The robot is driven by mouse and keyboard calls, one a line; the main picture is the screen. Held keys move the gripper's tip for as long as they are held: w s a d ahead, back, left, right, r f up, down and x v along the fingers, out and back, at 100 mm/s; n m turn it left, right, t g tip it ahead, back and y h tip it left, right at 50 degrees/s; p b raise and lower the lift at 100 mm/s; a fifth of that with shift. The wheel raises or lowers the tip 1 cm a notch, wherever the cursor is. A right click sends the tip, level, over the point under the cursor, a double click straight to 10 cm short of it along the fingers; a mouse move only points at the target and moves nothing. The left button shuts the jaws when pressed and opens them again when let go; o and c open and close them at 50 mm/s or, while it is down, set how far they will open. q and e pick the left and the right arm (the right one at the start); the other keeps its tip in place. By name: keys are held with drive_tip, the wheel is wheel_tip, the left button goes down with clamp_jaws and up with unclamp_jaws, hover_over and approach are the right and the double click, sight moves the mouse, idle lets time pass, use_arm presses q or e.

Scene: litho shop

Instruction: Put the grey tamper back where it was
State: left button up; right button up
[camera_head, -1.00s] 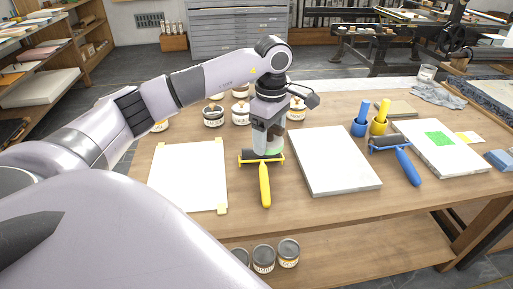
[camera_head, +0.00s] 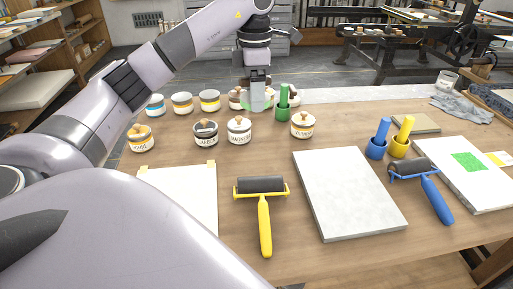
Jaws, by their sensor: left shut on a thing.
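My left gripper (camera_head: 258,86) points down over the back of the wooden table, behind the labelled jars. It is shut on a pale grey thing (camera_head: 257,100), which I take to be the grey tamper; the fingers cover much of it and its outline is unclear. A pale green patch shows around its lower end. I cannot tell whether it touches the table. My right gripper is not in view.
Lidded jars (camera_head: 239,132) stand in front of the gripper, more jars (camera_head: 182,105) to its left. Bare wood lies between slab and jars.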

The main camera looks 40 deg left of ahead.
use_arm(q)
drive_tip(key=shift+w+a+f, duration=0.1)
drive_tip(key=shift+w, duration=0.05)
wheel_tip(320, 180, down, 7)
drive_tip(key=b, duration=0.4)
hover_over(255, 166)
wheel_tip(255, 166, down, 8)
drive_tip(key=shift+f+b, duration=0.4)
drive_tip(key=shift+f, duration=1.95)
drive_tip(key=o, duration=1.1)
drive_tip(key=shift+f, duration=0.15)
wheel_tip(255, 166, up, 12)
drive_tip(key=p, duration=0.1)
